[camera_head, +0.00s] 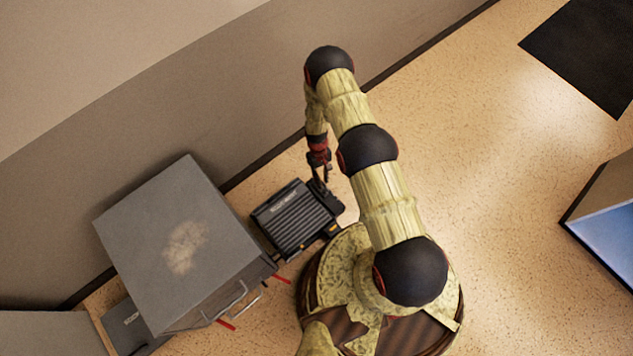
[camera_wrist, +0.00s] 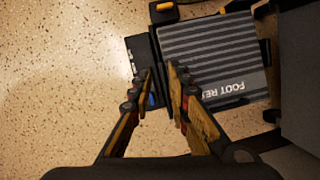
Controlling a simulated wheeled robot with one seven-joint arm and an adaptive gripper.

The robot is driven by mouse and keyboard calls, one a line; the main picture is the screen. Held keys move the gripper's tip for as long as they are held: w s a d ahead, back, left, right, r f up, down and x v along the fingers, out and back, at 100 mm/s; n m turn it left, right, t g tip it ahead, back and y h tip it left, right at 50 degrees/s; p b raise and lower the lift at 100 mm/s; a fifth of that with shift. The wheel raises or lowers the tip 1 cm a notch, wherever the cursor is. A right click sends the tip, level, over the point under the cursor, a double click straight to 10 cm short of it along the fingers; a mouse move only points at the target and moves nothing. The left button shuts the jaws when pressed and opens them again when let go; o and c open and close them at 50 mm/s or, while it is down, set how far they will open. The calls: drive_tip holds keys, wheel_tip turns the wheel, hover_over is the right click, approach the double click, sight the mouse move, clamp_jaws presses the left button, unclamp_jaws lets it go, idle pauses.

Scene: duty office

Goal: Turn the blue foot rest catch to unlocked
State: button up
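The foot rest (camera_head: 290,218) is a dark unit with a ribbed grey top, on the floor beside a grey cabinet. In the wrist view the ribbed top (camera_wrist: 208,52) shows the lettering "FOOT RES", partly cut off. A small blue patch, seemingly the blue catch (camera_wrist: 151,100), shows on the dark side block, beside my left finger and mostly hidden by it. My gripper (camera_wrist: 161,72) has its fingers apart over that block, with a narrow gap and nothing clearly held. In the head view my gripper (camera_head: 322,182) points down at the foot rest's upper right side; contact is unclear.
The grey cabinet (camera_head: 165,225) with a handle stands close to the foot rest's left. The wall (camera_head: 250,100) runs behind both. Orange tabs, one at the top in the wrist view (camera_wrist: 164,7), sit on the foot rest's edges. Speckled floor (camera_head: 500,150) is open to the right.

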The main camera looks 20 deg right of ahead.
drive_tip(key=w+f+t, duration=0.1)
drive_tip(key=w+f, duration=0.1)
drive_tip(key=f, duration=0.1)
drive_tip(key=w+f+n+t, duration=0.1)
drive_tip(key=w+f, duration=0.1)
drive_tip(key=f, duration=0.2)
drive_tip(key=w+f+n+t, duration=0.1)
drive_tip(key=w+f, duration=0.2)
drive_tip(key=f, duration=0.1)
drive_tip(key=shift+f, duration=0.25)
drive_tip(key=shift+w+f, duration=0.2)
drive_tip(key=shift+w, duration=0.05)
wheel_tip(320, 180, down, 7)
drive_tip(key=b, duration=0.3)
drive_tip(key=shift+f+b, duration=0.1)
drive_tip(key=shift+b, duration=0.2)
drive_tip(key=shift+c, duration=0.2)
drive_tip(key=c, duration=0.4)
clamp_jaws()
